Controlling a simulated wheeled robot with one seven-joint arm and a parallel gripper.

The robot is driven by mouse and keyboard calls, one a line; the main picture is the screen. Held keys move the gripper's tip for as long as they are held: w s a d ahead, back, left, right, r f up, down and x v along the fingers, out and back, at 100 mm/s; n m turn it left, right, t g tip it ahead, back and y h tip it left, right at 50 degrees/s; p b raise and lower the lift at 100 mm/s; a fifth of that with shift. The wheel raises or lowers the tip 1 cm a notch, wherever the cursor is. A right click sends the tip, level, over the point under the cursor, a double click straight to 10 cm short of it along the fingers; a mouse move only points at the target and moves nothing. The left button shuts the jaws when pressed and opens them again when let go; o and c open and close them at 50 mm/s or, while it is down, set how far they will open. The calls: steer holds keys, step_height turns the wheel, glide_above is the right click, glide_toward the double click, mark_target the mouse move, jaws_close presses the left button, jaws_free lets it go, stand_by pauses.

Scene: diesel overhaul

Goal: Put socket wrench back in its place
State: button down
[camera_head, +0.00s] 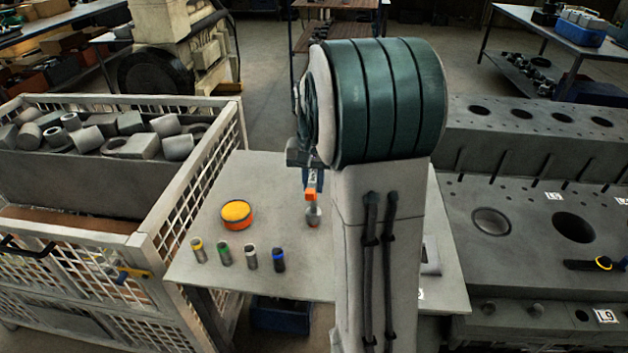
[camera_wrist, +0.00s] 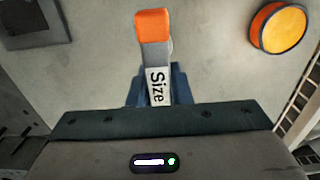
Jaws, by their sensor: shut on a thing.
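My gripper (camera_wrist: 160,88) is shut on an upright tool with an orange end and a white label reading "Size"; it appears to be the socket wrench (camera_wrist: 152,28). In the head view the gripper (camera_head: 311,180) is partly hidden by my arm. Below it show the orange part and grey round lower end of the socket wrench (camera_head: 312,214), over the grey table (camera_head: 200,275). I cannot tell whether that end touches the table. No marked place for the wrench is clear to see.
An orange-yellow round tin (camera_head: 236,214) and several colour-banded cylinders (camera_head: 223,254) stand left on the table. A crate (camera_head: 150,243) of metal parts is at left. An engine block (camera_head: 520,260) with a black-yellow tool (camera_head: 602,263) is at right. My arm hides the table's right part.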

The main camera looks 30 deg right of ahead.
steer(key=shift+f+b, duration=0.55)
steer(key=shift+f, duration=0.3)
steer(key=c, duration=0.7)
jaws_free()
step_height(320, 180, up, 9)
steer(key=p, duration=0.7)
steer(key=shift+r, duration=0.1)
steer(key=s+a+n+t+b, duration=0.1)
steer(key=s+a+n, duration=0.1)
steer(key=s+a, duration=0.2)
steer(key=s+a+n+t+b, duration=0.1)
steer(key=s+a+n, duration=0.1)
steer(key=s+a, duration=0.3)
steer(key=s+a+n+t+b, duration=0.1)
steer(key=s+a, duration=0.3)
steer(key=s, duration=0.5)
steer(key=shift+s+a+f+n+t+b, duration=0.2)
steer(key=shift+n+b, duration=0.1)
steer(key=shift+n, duration=0.15)
steer(key=shift+s+a+f+n+t+b, duration=0.1)
steer(key=shift+s+f+n+t+b, duration=0.15)
steer(key=shift+n, duration=0.2)
